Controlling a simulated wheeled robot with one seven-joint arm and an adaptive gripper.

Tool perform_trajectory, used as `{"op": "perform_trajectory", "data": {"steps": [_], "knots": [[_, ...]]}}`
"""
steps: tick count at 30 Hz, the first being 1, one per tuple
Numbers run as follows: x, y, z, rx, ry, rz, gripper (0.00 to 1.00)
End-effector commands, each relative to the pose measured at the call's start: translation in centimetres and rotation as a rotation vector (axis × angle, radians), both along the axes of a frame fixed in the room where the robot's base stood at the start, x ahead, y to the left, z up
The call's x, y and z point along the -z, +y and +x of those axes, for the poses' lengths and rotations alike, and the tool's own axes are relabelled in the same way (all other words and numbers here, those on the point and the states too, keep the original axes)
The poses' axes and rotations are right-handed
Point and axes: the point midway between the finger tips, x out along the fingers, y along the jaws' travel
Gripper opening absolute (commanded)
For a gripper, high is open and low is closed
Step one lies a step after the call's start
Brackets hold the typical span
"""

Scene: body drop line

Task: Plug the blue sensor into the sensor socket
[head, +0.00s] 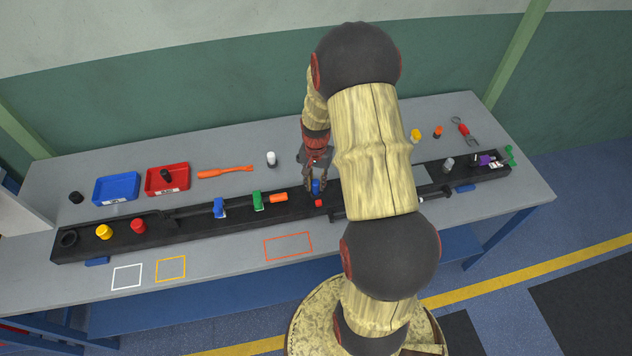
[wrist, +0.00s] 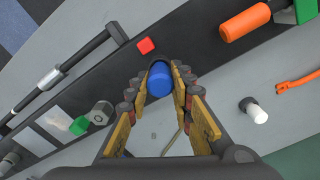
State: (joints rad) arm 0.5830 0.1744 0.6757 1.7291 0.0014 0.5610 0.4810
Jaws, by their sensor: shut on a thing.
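The blue sensor (head: 316,188) is a small blue cylinder at the middle of the long black board (head: 185,226). It also shows in the wrist view (wrist: 159,80), between the fingertips. My gripper (wrist: 160,84) is shut on it, one finger on each side; in the head view my gripper (head: 315,182) points down at the board. A dark round edge shows at the sensor's far end in the wrist view. I cannot tell whether this is the sensor socket or part of the sensor, nor whether the sensor is seated. A small red block (wrist: 145,45) sits on the board close by.
On the board are an orange cylinder (head: 279,198), green (head: 258,201) and blue (head: 219,208) clips, and red (head: 138,226) and yellow (head: 104,232) caps. A white-topped cylinder (head: 271,159) stands behind. Blue (head: 117,203) and red (head: 182,187) bins stand left. The front table strip is mostly clear.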

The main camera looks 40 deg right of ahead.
Motion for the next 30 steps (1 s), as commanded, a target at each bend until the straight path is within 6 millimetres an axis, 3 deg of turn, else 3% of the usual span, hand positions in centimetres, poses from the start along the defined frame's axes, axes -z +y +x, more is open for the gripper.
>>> {"op": "perform_trajectory", "data": {"steps": [30], "knots": [[1.3, 0.0, 0.0, 0.0, 0.0, 0.001, 0.0]]}}
